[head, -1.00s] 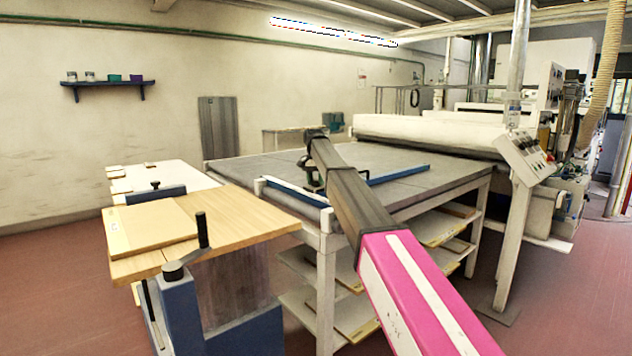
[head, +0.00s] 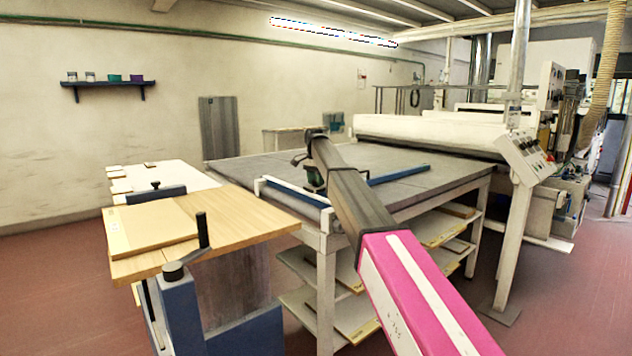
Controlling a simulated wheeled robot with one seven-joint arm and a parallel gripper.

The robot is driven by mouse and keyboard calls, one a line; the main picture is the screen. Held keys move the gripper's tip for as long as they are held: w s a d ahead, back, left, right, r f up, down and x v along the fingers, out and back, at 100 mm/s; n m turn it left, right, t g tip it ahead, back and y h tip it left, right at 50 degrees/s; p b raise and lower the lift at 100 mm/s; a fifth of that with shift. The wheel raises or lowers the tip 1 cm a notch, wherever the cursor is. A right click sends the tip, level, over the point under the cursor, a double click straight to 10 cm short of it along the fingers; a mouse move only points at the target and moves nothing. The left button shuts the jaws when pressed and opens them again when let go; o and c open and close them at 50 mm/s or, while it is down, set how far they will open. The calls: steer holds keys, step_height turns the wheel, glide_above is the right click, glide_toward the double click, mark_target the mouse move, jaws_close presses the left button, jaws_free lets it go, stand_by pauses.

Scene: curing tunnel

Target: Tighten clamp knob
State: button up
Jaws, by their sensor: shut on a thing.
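My gripper (head: 314,187) points down at the near edge of the grey-topped table, just above a blue bar (head: 290,193) with white end pieces. It is small and partly behind my dark forearm. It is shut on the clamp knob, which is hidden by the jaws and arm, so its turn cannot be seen. A second blue bar (head: 400,174) lies across the tabletop to the right, partly behind my arm.
A wooden-topped bench (head: 240,217) with a beige board (head: 148,228) and a black crank handle (head: 202,230) stands at the near left. The grey table (head: 420,160) is mostly clear. A white roller machine (head: 430,135) stands behind it.

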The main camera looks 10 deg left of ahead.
steer(key=o, duration=0.9)
steer(key=r, duration=1)
steer(key=shift+w+a+r, duration=0.15)
steer(key=shift+a+r, duration=0.1)
steer(key=shift+r, duration=0.15)
